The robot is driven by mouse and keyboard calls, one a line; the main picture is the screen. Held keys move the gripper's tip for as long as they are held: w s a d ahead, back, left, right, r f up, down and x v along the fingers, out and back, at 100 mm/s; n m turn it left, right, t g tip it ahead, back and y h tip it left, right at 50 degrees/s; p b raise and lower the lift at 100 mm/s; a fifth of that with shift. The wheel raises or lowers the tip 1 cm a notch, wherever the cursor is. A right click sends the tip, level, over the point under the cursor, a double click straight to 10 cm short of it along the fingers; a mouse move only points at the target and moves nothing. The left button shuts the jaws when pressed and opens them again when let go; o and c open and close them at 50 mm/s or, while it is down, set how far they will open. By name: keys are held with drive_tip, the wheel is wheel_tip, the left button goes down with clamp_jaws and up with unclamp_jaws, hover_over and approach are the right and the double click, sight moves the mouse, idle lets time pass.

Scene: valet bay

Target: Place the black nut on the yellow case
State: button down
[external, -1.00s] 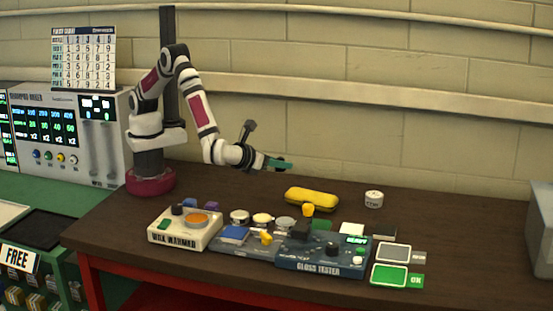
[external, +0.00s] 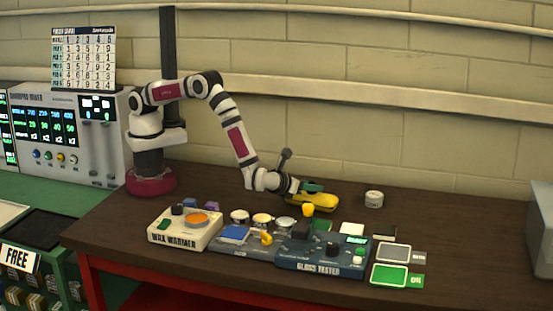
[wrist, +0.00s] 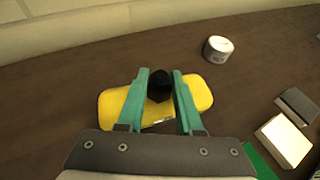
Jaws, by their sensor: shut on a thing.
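The yellow case (external: 322,203) lies on the brown table, and in the wrist view it (wrist: 202,96) stretches across behind my fingers. My gripper (external: 315,187) is low at the case, its teal fingers over the case in the wrist view (wrist: 160,76). The fingers are shut on the black nut (wrist: 159,88), which appears over the middle of the case. I cannot tell whether the nut touches the case. In the external view the nut cannot be made out at the fingers.
A round white tin (external: 374,199) stands right of the case. In front are the wax warmer (external: 185,232), the gloss tester (external: 322,257) and several small blocks and tins. Grey (external: 392,252) and green (external: 390,275) pads lie at the front right.

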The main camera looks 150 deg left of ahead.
drive_tip(key=shift+f, duration=0.1)
drive_tip(key=c, duration=0.6)
unclamp_jaws()
drive_tip(key=shift+o, duration=0.2)
